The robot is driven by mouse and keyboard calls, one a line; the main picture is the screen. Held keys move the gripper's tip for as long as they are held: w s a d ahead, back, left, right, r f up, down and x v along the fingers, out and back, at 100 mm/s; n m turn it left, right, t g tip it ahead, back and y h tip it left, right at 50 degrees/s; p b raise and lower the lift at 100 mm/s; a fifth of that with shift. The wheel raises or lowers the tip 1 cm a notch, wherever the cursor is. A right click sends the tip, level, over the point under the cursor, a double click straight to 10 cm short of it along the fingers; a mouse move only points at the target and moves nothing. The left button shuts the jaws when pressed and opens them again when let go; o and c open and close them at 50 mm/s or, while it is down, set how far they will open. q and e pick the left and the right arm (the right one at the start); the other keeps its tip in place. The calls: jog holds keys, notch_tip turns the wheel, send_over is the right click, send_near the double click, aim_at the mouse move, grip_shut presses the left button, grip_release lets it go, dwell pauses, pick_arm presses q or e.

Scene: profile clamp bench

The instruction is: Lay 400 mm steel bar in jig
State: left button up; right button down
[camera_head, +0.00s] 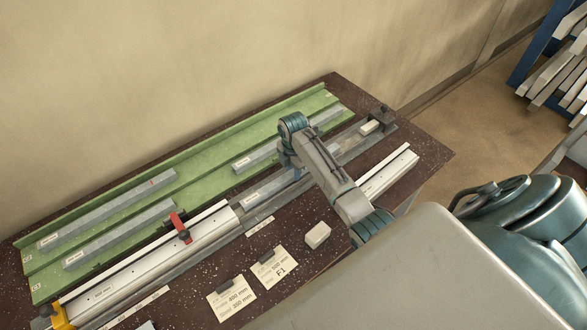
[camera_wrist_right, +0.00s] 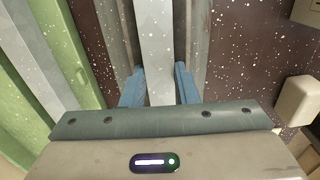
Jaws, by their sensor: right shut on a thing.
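My right gripper (camera_head: 290,172) reaches over the bench from the right and is shut on a grey steel bar (camera_head: 262,190) with a white label too small to read. In the right wrist view the bar (camera_wrist_right: 157,50) runs straight away between the two blue fingers (camera_wrist_right: 158,88). It lies along the grey jig channel (camera_head: 352,142), in line with the white rail (camera_head: 150,262); I cannot tell whether it touches the channel floor. A red clamp (camera_head: 180,227) stands on the white rail. My arm hides part of the bar. My left gripper is not in view.
A green tray (camera_head: 62,222) behind the jig holds several labelled bars (camera_head: 108,208). Two paper cards (camera_head: 232,297) and a small pale block (camera_head: 317,235) lie in front. A dark end stop (camera_head: 379,114) is at the far right. A blue rack (camera_head: 540,45) stands beyond the bench.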

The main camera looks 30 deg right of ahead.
jog(key=c, duration=1.1)
grip_release()
jog(key=shift+o, duration=0.3)
jog(key=shift+r, duration=0.35)
notch_tip(320, 180, up, 10)
jog(key=b, duration=0.2)
jog(key=shift+s, duration=0.15)
